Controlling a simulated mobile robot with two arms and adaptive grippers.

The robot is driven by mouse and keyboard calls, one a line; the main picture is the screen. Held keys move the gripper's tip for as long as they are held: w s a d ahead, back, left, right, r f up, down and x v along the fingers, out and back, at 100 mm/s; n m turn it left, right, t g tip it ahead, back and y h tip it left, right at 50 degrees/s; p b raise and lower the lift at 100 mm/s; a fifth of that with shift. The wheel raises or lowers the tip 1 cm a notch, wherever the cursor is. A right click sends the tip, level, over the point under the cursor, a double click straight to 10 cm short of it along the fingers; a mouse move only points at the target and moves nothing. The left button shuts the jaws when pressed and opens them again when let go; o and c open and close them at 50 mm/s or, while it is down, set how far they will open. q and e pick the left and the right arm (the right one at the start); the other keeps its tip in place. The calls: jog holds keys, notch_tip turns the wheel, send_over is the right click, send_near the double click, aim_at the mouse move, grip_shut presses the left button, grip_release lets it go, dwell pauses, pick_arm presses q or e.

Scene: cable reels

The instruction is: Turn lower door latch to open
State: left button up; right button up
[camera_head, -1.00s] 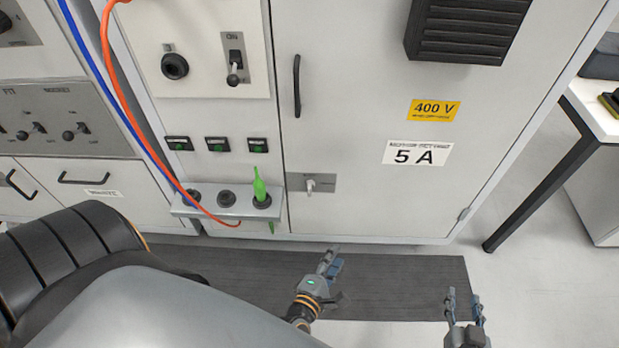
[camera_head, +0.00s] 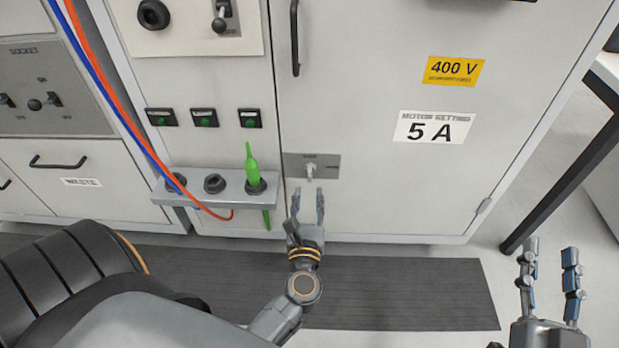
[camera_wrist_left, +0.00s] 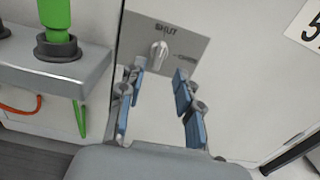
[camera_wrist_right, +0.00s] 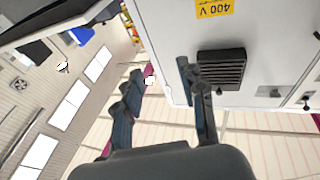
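The lower door latch (camera_head: 311,170) is a small light knob on a grey plate (camera_head: 327,160), low on the left side of the cabinet door. In the left wrist view the latch (camera_wrist_left: 159,51) points up towards the word "SHUT" on its plate. My left gripper (camera_head: 308,205) is open just below the latch, its fingers pointing at the plate. In the left wrist view the latch shows between and beyond the open fingers (camera_wrist_left: 157,100), apart from them. My right gripper (camera_head: 549,265) is open and empty to the right, in front of the floor; its fingers also show in the right wrist view (camera_wrist_right: 168,105).
Orange (camera_head: 120,105) and blue cables hang there. A black handle (camera_head: 295,40) is higher on the door. A table leg (camera_head: 570,180) stands at right.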

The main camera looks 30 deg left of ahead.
aim_at(309, 176)
pick_arm(q)
jog(key=x, duration=0.6)
jog(key=shift+w+a, duration=0.2)
jog(key=shift+w, duration=0.15)
grip_shut()
